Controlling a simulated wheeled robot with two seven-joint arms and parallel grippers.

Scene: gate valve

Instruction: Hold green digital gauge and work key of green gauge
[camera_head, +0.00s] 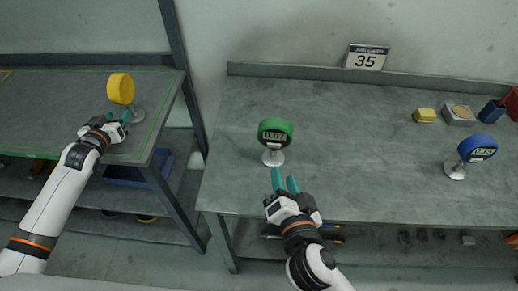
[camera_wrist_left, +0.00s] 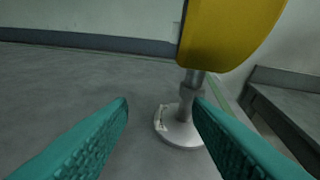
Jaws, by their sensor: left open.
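The green digital gauge (camera_head: 275,131) stands upright on a round metal base near the left front of the right-hand bench. Its display faces me and reads about 0.07. A work key on it is too small to make out. My right gripper (camera_head: 285,179) is just in front of the base, fingers apart and empty, pointing at the gauge. My left gripper (camera_head: 118,117) is open at the yellow gauge (camera_head: 120,88) on the left bench. In the left wrist view the yellow gauge (camera_wrist_left: 228,32) rises on a metal stem, ahead between the open fingers and nearer the right one.
A blue gauge (camera_head: 477,148) stands at the right of the right bench (camera_head: 350,160). Behind it are a yellow block (camera_head: 424,115), a small box (camera_head: 459,115) and dark blue and red bins. A sign reading 35 (camera_head: 366,57) stands at the back. The bench middle is clear.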

